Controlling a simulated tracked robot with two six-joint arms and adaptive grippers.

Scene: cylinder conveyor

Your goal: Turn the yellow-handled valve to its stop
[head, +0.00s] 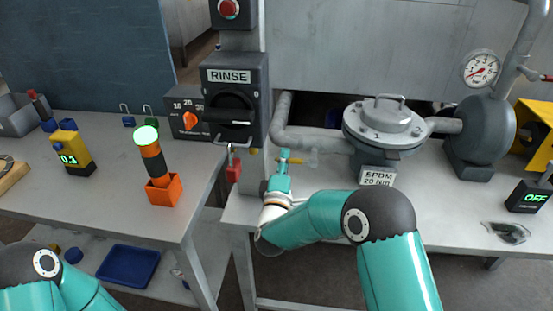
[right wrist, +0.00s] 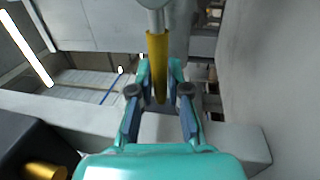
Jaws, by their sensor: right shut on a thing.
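The yellow valve handle (head: 298,162) shows small in the head view, below the grey pipe at the left end of the right bench. In the right wrist view the yellow handle (right wrist: 157,50) is a long bar running down from a grey fitting, with its lower end between my fingers. My right gripper (head: 284,157) is shut on the handle; its fingers also show on both sides of the bar in the right wrist view (right wrist: 160,75). The fingers hide part of the handle in the head view. My left arm is at the lower left, with its gripper out of view.
A RINSE switch box (head: 234,100) with a red tag (head: 233,172) stands left of the valve. A lidded grey vessel (head: 384,125) and a pump (head: 482,135) stand to the right. The left bench holds a signal light (head: 152,152) and a yellow meter (head: 70,148).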

